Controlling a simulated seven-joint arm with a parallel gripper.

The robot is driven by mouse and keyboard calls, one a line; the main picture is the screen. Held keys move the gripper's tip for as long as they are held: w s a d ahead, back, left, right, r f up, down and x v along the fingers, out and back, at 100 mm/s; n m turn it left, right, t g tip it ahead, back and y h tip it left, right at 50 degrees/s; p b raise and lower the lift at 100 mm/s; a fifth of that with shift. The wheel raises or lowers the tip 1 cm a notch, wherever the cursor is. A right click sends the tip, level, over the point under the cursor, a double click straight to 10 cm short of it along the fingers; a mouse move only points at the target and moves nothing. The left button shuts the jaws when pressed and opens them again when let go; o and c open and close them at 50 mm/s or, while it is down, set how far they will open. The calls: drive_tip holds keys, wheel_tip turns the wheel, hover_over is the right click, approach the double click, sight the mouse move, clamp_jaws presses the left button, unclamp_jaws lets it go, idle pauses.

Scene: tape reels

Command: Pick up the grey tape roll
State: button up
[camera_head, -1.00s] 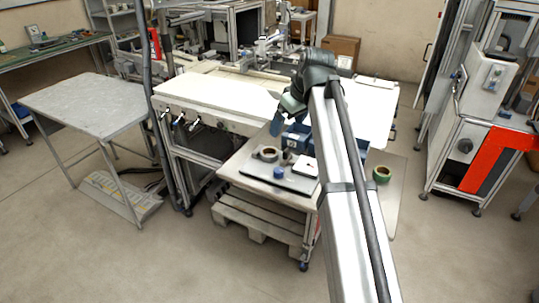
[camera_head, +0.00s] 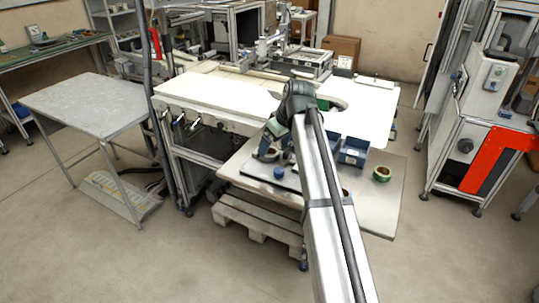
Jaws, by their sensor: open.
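The grey tape roll (camera_head: 271,158) lies on the left part of the low table (camera_head: 232,170). It is small in view and partly covered by my gripper. My gripper (camera_head: 266,149) points down at the roll, right over or against it. It is open. I cannot tell whether the fingers are around the roll or touching it. A green tape roll (camera_head: 381,174) lies on the right side of the same table, apart from my gripper.
A blue round object (camera_head: 279,173) sits just in front of the grey roll. A blue bin (camera_head: 352,152) stands right of my arm. A white workbench (camera_head: 215,95) is behind. My arm hides the table's middle.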

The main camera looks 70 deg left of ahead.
sight(272, 150)
drive_tip(key=x, duration=0.4)
drive_tip(key=shift+f, duration=0.2)
drive_tip(key=c, duration=1.2)
